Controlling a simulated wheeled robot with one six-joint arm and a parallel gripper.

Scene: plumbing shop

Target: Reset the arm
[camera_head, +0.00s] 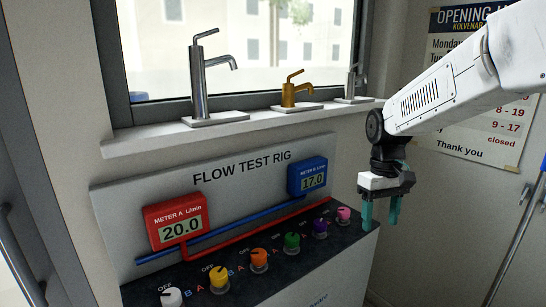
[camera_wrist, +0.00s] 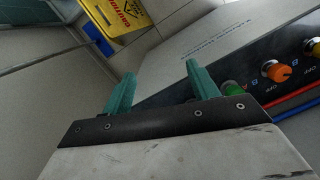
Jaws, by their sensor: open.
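My gripper (camera_head: 382,212) hangs from my white arm at the right of the head view, with its teal fingers pointing down. The fingers are apart with nothing between them. They show in front of the right end of the test rig's dark panel (camera_head: 258,284), near the pink knob (camera_head: 343,214); I cannot tell the exact gap. In the wrist view, my gripper (camera_wrist: 158,75) also has its two teal fingers spread and empty. An orange knob (camera_wrist: 277,70) and a green knob (camera_wrist: 232,88) show to their right there.
The flow test rig carries a red meter (camera_head: 176,221) reading 20.0, a blue meter (camera_head: 307,176) reading 17.0 and several coloured knobs. Faucets, including a gold one (camera_head: 297,92), stand on the sill (camera_head: 240,130) above. A yellow caution sign (camera_wrist: 122,18) shows in the wrist view.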

